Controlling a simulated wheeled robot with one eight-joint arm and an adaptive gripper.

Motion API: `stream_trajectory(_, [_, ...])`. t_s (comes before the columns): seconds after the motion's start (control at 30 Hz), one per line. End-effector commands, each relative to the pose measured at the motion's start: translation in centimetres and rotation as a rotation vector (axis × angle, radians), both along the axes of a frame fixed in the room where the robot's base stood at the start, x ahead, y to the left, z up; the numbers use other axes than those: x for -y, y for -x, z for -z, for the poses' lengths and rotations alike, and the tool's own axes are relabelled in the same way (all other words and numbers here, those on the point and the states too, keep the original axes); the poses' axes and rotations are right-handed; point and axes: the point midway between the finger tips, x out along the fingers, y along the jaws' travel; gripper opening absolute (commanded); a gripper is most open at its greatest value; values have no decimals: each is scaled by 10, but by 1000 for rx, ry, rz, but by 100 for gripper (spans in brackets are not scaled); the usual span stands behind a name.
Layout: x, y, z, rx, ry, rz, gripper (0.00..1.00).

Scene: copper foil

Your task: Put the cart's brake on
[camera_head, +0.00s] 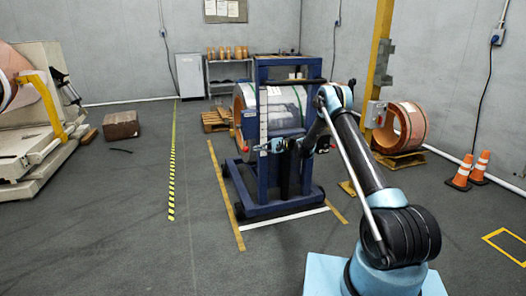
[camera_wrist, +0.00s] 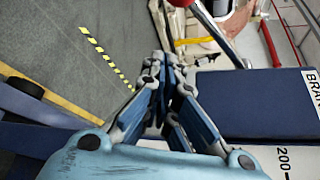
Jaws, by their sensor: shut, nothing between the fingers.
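The cart is a tall blue frame (camera_head: 262,75) on small wheels, standing in the middle of the head view. In the wrist view, a silver lever (camera_wrist: 220,35) with a red knob (camera_wrist: 182,3) crosses the top of the picture. Beside it is a blue beam (camera_wrist: 250,100) with a white label whose visible letters begin "BRA", cut off at the right edge. My gripper (camera_wrist: 168,62) is shut and empty, its fingertips just below the lever and apart from the knob. In the head view my gripper (camera_head: 268,147) is small, in front of the cart.
A copper coil (camera_head: 240,100) shows at the cart. Another coil (camera_head: 405,125) sits on a pallet at the right, near a yellow post (camera_head: 379,50) and orange cones (camera_head: 459,172). A brown block (camera_head: 121,125) lies at the left.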

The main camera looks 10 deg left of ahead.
Motion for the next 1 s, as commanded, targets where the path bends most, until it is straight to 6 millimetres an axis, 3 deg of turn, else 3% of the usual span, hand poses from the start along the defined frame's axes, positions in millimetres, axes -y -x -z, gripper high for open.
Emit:
stream_trajectory(0.3, [-48, 6, 10, -1, 0, 0, 0])
stream_trajectory(0.63, [-35, 33, -5, -1, 0, 0, 0])
stream_trajectory(1.0, [-33, 38, -8, -1, 0, 0, 0])
